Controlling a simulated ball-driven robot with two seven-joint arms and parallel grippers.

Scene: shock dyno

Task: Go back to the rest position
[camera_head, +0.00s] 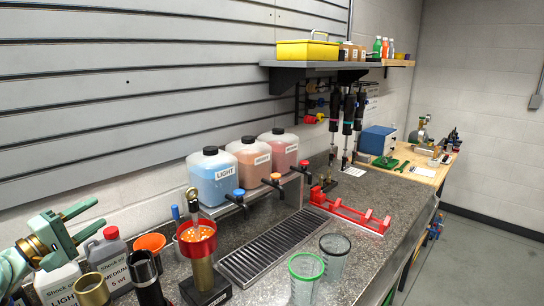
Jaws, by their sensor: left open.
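My left gripper (94,216) shows at the left edge of the head view, with pale green fingers and a brass-coloured joint. Its fingers are spread and nothing is between them. It is above the labelled bottles at the near left of the counter, apart from the red-topped shock stand. My right gripper is not in view.
Below the gripper stand a grey MEDIUM bottle (107,257) and a LIGHT bottle (59,284). A red cup on a brass shock body (203,272) stands to their right. Fluid jugs (212,176), a drain grate (273,246), two cups (304,283) and a red rack (350,211) occupy the counter.

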